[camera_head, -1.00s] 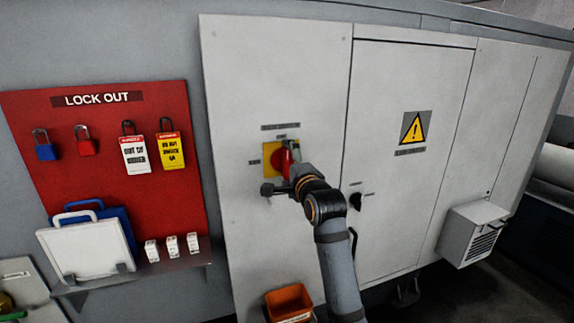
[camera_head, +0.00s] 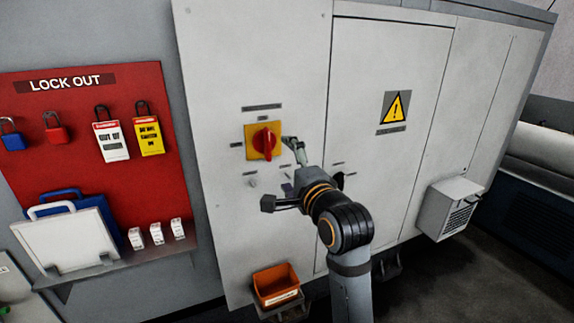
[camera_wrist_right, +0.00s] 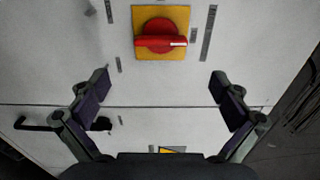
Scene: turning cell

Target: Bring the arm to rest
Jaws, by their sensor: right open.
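My right gripper (camera_head: 280,172) is open and empty in front of the grey cabinet (camera_head: 225,60), below and right of the red rotary switch (camera_head: 265,142) on its yellow plate. One finger points up beside the switch and the other sticks out to the left. In the right wrist view, the two fingers (camera_wrist_right: 160,90) stand wide apart with only the cabinet face behind them. The red switch (camera_wrist_right: 160,40) shows beyond them, apart from both fingers. My left gripper is not in view.
A red lock-out board (camera_head: 90,180) at left carries padlocks, tags and a shelf (camera_head: 120,268). An orange bin (camera_head: 277,285) is low on the cabinet. A vented box (camera_head: 448,208) sticks out at right. A door handle (camera_wrist_right: 38,124) shows in the wrist view.

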